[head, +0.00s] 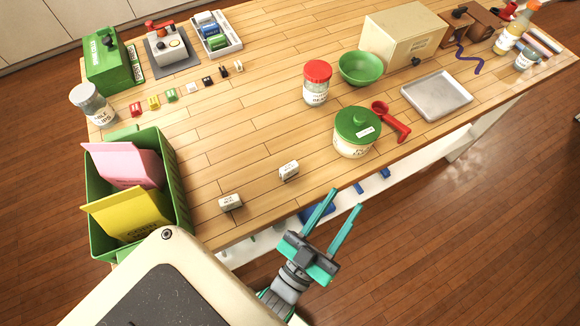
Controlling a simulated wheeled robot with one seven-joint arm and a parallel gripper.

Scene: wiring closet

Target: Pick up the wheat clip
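A row of small coloured clips lies on the wooden table in the upper left of the head view. The pale tan clip (238,67) at the row's right end looks like the wheat one, though it is small. Beside it lie a brown clip (223,72), a black clip (208,81) and a white clip (191,88). Green (171,95), yellow (154,102) and red (135,108) clips continue to the left. My gripper (346,201) has two teal fingers spread apart with nothing between them. It is at the table's front edge, far from the clips.
A green bin (183,198) with folders stands at the left. Two small white blocks (289,170) (230,202), a green-lidded pot (352,148), a red scoop (397,128) and a red-lidded jar (317,88) stand nearer. The middle of the table (235,130) is clear.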

